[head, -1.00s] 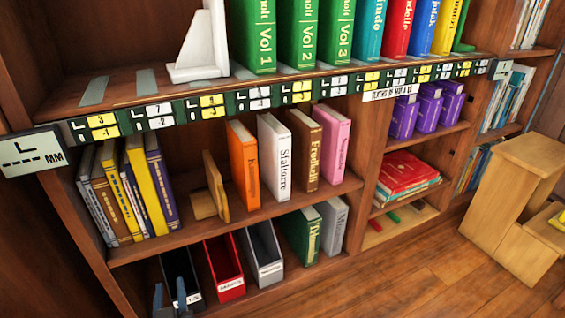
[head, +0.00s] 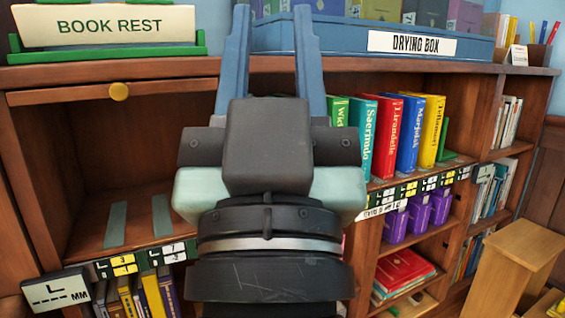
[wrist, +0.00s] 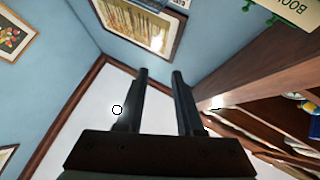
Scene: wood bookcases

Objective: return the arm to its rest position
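My gripper (head: 272,45) stands upright in the middle of the head view, in front of the bookcase (head: 200,72). Its two blue fingers point up and are spread apart with nothing between them. The wrist view also shows the gripper (wrist: 160,75) with its fingers apart and empty. Past them are a blue wall (wrist: 72,35), a white ceiling (wrist: 85,120) and a framed picture (wrist: 145,22). In the head view my gripper and wrist hide the middle of the upper shelf and part of the shelves below.
A "BOOK REST" stand (head: 110,28) and a blue "DRYING BOX" (head: 345,38) are on the bookcase top. Several upright books (head: 408,130) fill the shelf on the right. Wooden steps (head: 510,270) stand at the lower right. The shelf bay at left is empty apart from grey strips.

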